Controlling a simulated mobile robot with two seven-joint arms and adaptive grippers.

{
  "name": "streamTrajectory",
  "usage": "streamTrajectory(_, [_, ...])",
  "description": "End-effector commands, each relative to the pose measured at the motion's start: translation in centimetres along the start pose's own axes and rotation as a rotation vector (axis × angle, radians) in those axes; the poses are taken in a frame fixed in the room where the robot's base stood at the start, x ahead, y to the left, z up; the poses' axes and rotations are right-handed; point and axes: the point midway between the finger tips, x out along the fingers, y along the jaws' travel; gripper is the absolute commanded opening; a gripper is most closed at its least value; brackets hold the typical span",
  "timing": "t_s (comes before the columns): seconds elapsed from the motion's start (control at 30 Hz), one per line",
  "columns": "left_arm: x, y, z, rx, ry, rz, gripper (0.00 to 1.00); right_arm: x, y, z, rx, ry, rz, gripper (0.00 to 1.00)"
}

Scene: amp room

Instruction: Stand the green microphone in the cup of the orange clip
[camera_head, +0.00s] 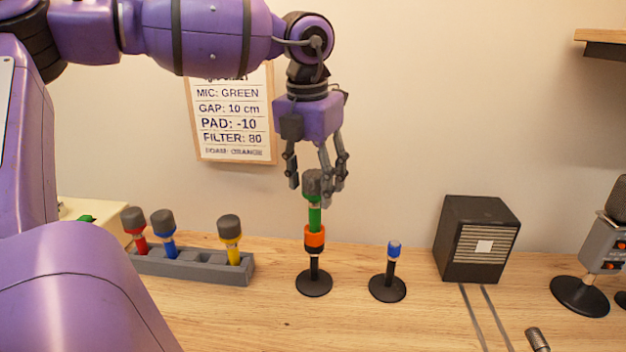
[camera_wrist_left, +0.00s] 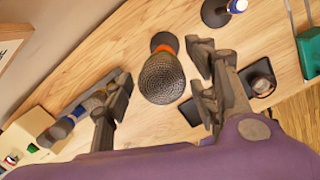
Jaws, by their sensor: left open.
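The green microphone (camera_head: 315,215) stands upright in the cup of the orange clip (camera_head: 315,238), its dark grey head on top. The clip sits on a short black stand with a round base. In the left wrist view the microphone's mesh head (camera_wrist_left: 162,79) lies between the fingers, with the orange clip (camera_wrist_left: 164,42) behind it. My left gripper (camera_head: 318,182) is open, pointing down around and just above the microphone head; it also shows in the left wrist view (camera_wrist_left: 160,88). I see a gap between the fingers and the head. My right gripper is not in view.
A grey rack (camera_head: 190,266) at the left holds red, blue and yellow microphones. A stand with a blue clip (camera_head: 394,250) is just right of the orange one. A black speaker (camera_head: 462,240) and another microphone stand (camera_head: 580,296) are further right. A sign (camera_head: 232,118) hangs on the wall.

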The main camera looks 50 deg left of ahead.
Motion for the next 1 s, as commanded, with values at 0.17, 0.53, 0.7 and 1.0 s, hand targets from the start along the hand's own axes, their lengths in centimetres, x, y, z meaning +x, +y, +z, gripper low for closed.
streamTrajectory(0.17, [-2.5, -0.1, 0.1, 0.001, -0.007, -0.001, 0.53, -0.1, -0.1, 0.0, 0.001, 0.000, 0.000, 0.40])
streamTrajectory(0.53, [-9.9, 0.0, 0.1, -0.001, -0.006, 0.001, 0.53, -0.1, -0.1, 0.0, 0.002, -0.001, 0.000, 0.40])
streamTrajectory(0.7, [-11.6, 0.0, 0.1, -0.001, -0.004, 0.000, 0.53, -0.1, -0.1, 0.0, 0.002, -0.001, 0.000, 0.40])
streamTrajectory(1.0, [-11.9, 0.0, 0.0, 0.000, -0.002, 0.000, 0.53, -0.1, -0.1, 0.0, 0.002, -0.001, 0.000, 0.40])
